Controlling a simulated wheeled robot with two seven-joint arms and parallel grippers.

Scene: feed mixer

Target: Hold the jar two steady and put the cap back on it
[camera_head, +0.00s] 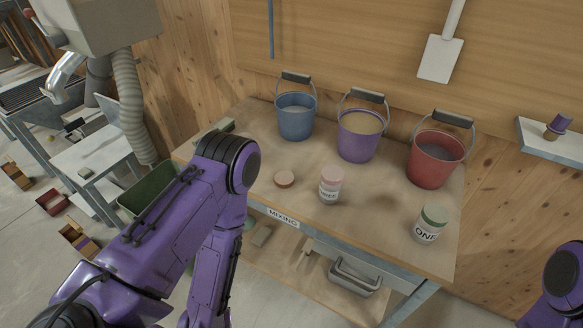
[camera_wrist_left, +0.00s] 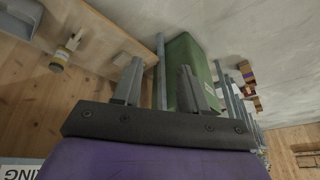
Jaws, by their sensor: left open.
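No jar marked TWO can be read in the head view; my left arm covers part of the table. A jar-like thing with a yellow band (camera_wrist_left: 60,57) stands on a wooden surface in the left wrist view; its label is unreadable. My left gripper (camera_wrist_left: 160,66) is open, with nothing seen between its fingers. It is hidden in the head view. Part of my right arm shows at the lower right, its gripper out of view.
A pink-lidded jar, apparently THREE (camera_head: 330,186), and green-lidded jar ONE (camera_head: 431,224) stand on the table. Blue (camera_head: 295,122), purple (camera_head: 358,146) and red (camera_head: 433,170) buckets stand behind. A green bin (camera_head: 146,190) is left of the table, also in the wrist view (camera_wrist_left: 184,60).

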